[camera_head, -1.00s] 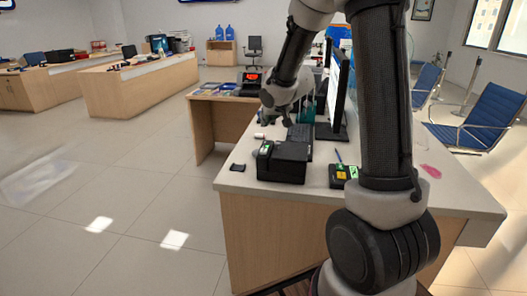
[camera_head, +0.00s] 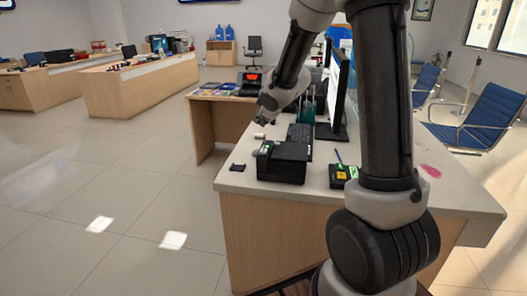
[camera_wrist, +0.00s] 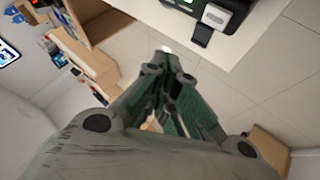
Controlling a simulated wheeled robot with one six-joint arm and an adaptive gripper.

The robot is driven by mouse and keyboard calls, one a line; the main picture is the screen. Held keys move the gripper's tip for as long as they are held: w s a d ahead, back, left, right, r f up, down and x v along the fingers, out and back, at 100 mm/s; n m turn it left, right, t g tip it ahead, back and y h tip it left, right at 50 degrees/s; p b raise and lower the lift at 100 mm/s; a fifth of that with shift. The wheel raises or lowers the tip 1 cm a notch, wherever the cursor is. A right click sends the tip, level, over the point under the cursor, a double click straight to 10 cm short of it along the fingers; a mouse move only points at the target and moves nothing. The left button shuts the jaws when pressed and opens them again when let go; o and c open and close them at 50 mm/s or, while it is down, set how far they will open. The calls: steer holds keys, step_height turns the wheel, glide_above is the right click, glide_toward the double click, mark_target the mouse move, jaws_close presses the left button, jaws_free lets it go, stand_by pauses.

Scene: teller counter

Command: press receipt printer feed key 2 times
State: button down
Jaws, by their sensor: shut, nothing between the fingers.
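A black box-shaped device (camera_head: 284,168), apparently the receipt printer, stands on the near part of the counter. A small light grey part (camera_head: 263,150) shows on its left front top; I cannot tell if this is the feed key. In the wrist view a black device with a light grey part (camera_wrist: 215,16) is cut by the top edge. My gripper (camera_head: 262,119) is above the counter, beyond the black device and apart from it. In the wrist view its fingers (camera_wrist: 169,62) are together and empty.
A keyboard (camera_head: 299,133) lies behind the black device, and a monitor (camera_head: 338,95) stands beyond. A flat black item (camera_head: 238,167) lies near the left counter edge (camera_head: 222,184). The front counter strip is clear.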

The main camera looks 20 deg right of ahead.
mark_target(261, 151)
steer(key=shift+f, duration=4.1)
steer(key=shift+f, duration=0.1)
steer(key=shift+f, duration=0.3)
steer(key=shift+f, duration=0.45)
steer(key=shift+r, duration=0.9)
steer(key=shift+r, duration=2.5)
